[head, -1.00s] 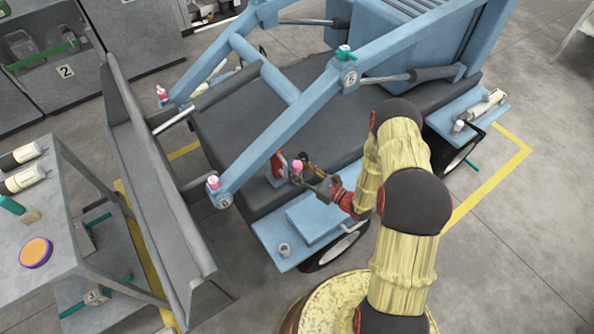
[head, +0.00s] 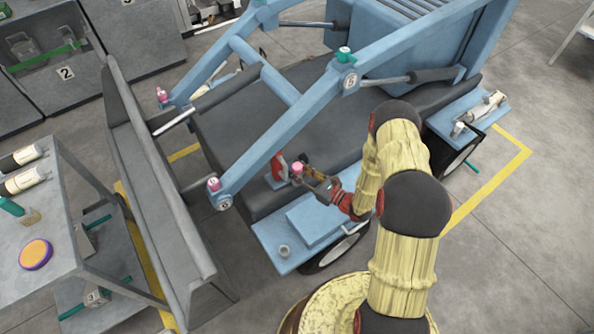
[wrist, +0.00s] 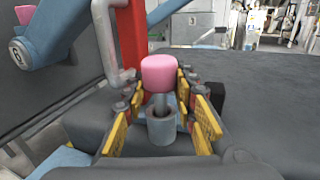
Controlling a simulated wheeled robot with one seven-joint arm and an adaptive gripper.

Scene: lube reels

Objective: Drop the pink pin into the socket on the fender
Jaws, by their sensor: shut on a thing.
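The pink pin (head: 296,169) stands upright by a red upright part, at the edge of the dark deck.
The red upright (head: 279,166) is close beside the pin. A blue lift arm (head: 275,144) slants above, with a pink-topped pin (head: 213,184) at its lower end. A raised blue box (head: 318,219) lies on the fender. A grey work table (head: 60,225) stands left.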

